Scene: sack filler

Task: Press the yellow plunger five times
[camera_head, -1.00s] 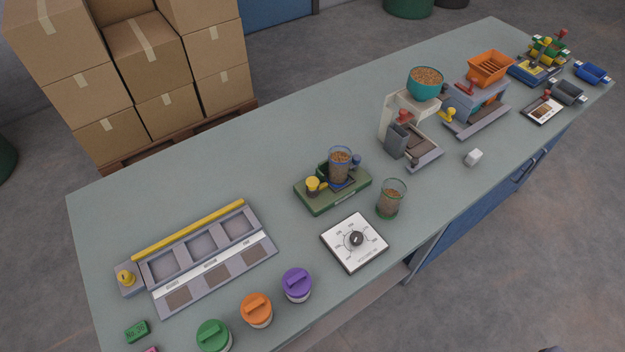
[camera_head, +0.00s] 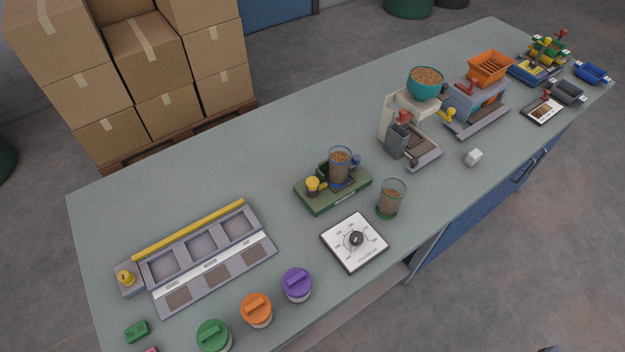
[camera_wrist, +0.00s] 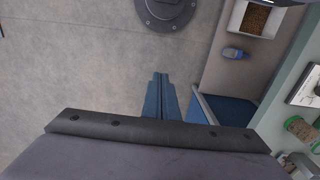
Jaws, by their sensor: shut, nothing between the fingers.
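Several yellow parts show in the head view, and I cannot tell for certain which is the plunger. A round yellow cap (camera_head: 313,184) stands on the green base (camera_head: 335,197) beside a clear cup of brown pellets (camera_head: 340,164). A yellow knob (camera_head: 125,278) sits at the left end of the grey three-bay tray (camera_head: 262,252). A yellow handle (camera_head: 449,115) juts out near the teal-bowl machine (camera_head: 393,118). My gripper (camera_wrist: 160,76) shows only in the wrist view, shut and empty, over the floor beside the bench. No yellow part shows there.
A pellet jar (camera_head: 391,199), white dial plate (camera_head: 340,251) and purple (camera_head: 297,284), orange (camera_head: 256,309) and green (camera_head: 213,336) lidded jars stand near the front edge. An orange hopper (camera_head: 490,68) is farther right. The bench (camera_head: 200,180) is clear behind the tray.

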